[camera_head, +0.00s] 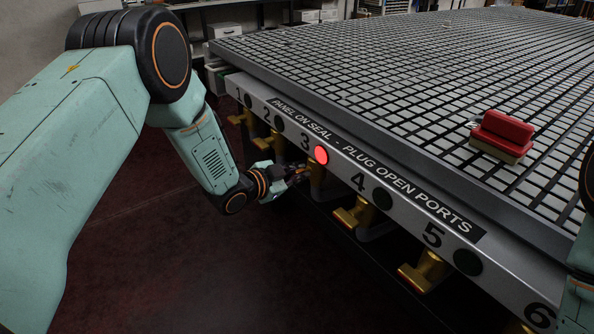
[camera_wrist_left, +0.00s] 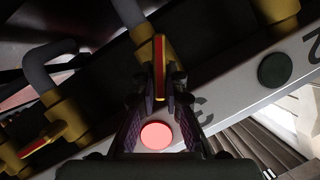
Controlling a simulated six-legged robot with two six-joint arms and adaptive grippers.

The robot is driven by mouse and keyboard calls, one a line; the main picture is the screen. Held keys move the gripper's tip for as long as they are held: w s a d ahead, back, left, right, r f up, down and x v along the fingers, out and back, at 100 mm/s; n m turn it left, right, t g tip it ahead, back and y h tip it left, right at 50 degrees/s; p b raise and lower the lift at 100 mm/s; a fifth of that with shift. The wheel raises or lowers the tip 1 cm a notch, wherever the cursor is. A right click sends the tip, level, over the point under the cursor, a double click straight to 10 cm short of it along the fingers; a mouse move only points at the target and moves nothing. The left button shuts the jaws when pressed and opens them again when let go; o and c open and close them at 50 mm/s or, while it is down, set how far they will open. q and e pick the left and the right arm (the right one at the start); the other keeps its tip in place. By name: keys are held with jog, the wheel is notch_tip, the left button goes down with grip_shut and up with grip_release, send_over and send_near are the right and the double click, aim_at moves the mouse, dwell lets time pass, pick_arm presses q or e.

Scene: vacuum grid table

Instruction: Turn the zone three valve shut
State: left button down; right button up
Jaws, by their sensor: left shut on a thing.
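The zone three valve (camera_head: 317,180) is a brass-coloured valve under the table's front rail, below the number 3 and a lit red lamp (camera_head: 321,155). My left gripper (camera_head: 302,174) is at this valve and mostly hides its handle in the head view. In the left wrist view the yellow handle with a red stripe (camera_wrist_left: 159,68) stands between the fingertips of my left gripper (camera_wrist_left: 158,98), which is shut on it. The red lamp (camera_wrist_left: 157,135) shows between the fingers there. My right gripper is out of view.
Neighbouring brass valves four (camera_head: 354,214) and five (camera_head: 425,270) hang under the rail, their lamps dark. A red block with a tan base (camera_head: 501,135) lies on the grid table (camera_head: 400,70). Grey hoses (camera_wrist_left: 48,62) run close by the valves. The floor in front is clear.

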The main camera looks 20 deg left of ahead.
pick_arm(q)
jog(key=m, duration=0.1)
jog(key=m+t, duration=0.1)
jog(key=m+t+y, duration=0.1)
jog(key=m, duration=0.1)
jog(key=shift+s+d+f, duration=0.2)
jog(key=shift+d+f, duration=0.05)
jog(key=shift+f, duration=0.15)
jog(key=shift+d+f+m+t+y+b, duration=0.15)
jog(key=shift+m+t+b, duration=0.4)
jog(key=shift+m, duration=0.8)
jog(key=shift+a+f+m+t+y+b, duration=0.15)
jog(key=shift+m+t+b, duration=0.2)
jog(key=shift+m+t, duration=0.7)
jog(key=shift+d+m+g, duration=0.1)
jog(key=shift+m+g, duration=0.2)
jog(key=shift+m, duration=0.1)
jog(key=c, duration=1.4)
grip_release()
jog(key=shift+s, duration=0.1)
jog(key=v, duration=1.2)
